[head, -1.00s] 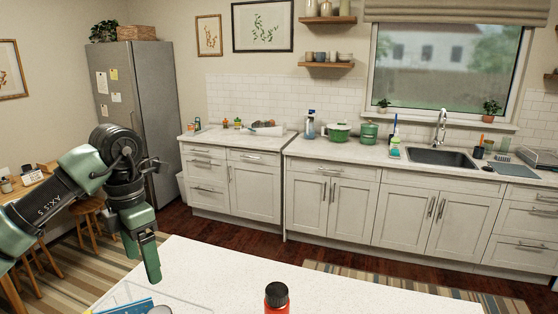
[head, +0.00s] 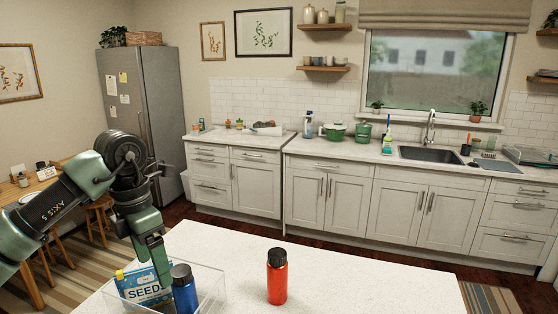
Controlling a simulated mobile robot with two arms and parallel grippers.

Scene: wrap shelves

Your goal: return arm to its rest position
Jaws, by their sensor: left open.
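My left arm (head: 86,172) is green and black and reaches in from the left, bent at the elbow and pointing down. My left gripper (head: 158,262) is open, its fingers hanging over the back of a clear bin (head: 212,285). I see nothing held between the fingers. In the bin are a blue seed packet (head: 143,286) and a blue bottle (head: 185,293) with a black cap. The fingers are close to both; I cannot tell whether they touch the bin. My right gripper is not in view.
A red bottle (head: 277,280) with a black cap stands on the white island top (head: 360,277), right of the bin. The top around it is clear. A wooden table (head: 42,188) with stools is at left. A fridge (head: 145,110) and cabinets (head: 330,200) line the back.

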